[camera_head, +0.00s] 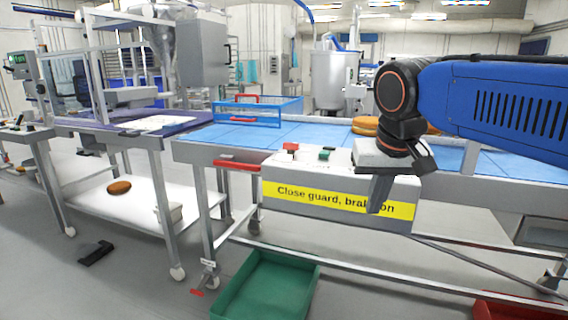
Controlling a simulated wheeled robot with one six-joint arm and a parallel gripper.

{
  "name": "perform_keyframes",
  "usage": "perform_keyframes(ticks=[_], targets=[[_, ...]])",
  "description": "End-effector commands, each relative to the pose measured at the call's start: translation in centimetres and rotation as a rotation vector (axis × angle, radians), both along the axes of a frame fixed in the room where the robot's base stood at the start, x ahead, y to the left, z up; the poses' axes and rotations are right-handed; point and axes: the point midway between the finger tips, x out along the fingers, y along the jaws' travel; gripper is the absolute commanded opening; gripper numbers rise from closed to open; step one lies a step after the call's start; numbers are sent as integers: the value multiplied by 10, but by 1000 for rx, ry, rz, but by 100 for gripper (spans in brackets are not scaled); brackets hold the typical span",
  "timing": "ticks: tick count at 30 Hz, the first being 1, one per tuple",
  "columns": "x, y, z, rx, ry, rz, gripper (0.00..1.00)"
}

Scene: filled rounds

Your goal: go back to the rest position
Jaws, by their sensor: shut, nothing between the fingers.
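My blue arm reaches in from the right edge, with its dark wrist bent down. My gripper (378,192) hangs from the wrist in front of the grey control box with the yellow label "Close guard, brake on" (320,198). It covers part of the label. The fingers look close together and hold nothing. I cannot tell from this view how far the gripper is from the box.
A blue-topped conveyor table (235,134) carries a blue wire basket (262,112) and brown round items (366,125) partly behind my wrist. A green crate (262,285) and a red crate (510,308) stand on the floor. A brown round (119,187) lies on a lower shelf at left.

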Motion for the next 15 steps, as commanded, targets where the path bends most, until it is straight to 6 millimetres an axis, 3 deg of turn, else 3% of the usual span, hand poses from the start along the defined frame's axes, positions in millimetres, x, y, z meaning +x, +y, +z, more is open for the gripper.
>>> perform_keyframes(ticks=[1,6,15], targets=[[-14,-16,-15,0,-2,-4,0],[-58,-54,-70,3,-13,8,0],[-130,-94,-166,-1,-40,16,0]])
